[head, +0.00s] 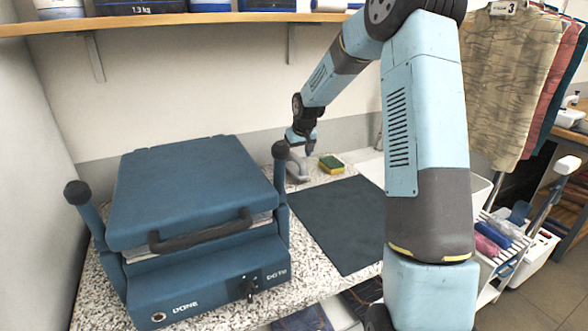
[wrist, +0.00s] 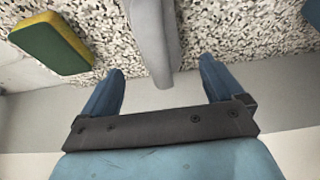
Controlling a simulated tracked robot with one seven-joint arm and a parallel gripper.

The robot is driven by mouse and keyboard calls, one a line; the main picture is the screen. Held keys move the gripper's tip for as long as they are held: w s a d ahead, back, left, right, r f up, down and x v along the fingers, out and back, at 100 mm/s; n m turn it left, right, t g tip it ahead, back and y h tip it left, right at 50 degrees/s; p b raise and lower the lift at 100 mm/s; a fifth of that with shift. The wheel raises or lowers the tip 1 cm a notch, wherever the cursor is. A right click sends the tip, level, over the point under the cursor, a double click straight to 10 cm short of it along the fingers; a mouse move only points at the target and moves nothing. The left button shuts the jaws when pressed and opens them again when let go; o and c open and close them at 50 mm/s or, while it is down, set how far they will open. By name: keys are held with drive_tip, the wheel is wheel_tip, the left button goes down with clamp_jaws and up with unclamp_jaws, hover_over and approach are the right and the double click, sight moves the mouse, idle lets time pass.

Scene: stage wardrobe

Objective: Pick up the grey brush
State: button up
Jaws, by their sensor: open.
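The grey brush (head: 297,169) is on the speckled worktop near the back wall, partly hidden by my gripper in the head view. In the wrist view a long part of the grey brush (wrist: 155,35) extends from the top edge down between my two blue fingers, with a gap on each side. My gripper (wrist: 160,68) is open, with nothing clamped between its fingers. In the head view my gripper (head: 303,146) is at the brush, pointing down; I cannot tell whether it touches.
A yellow and green sponge (head: 331,164) lies close to the right of the brush; it also shows in the wrist view (wrist: 50,42). A large blue press (head: 195,190) stands to the left. A dark mat (head: 340,220) lies in front, bare. A wooden shelf (head: 200,19) hangs above.

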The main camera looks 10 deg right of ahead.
sight(294, 166)
drive_tip(key=x, duration=0.5)
drive_tip(key=shift+s, duration=0.1)
drive_tip(key=c, duration=1.3)
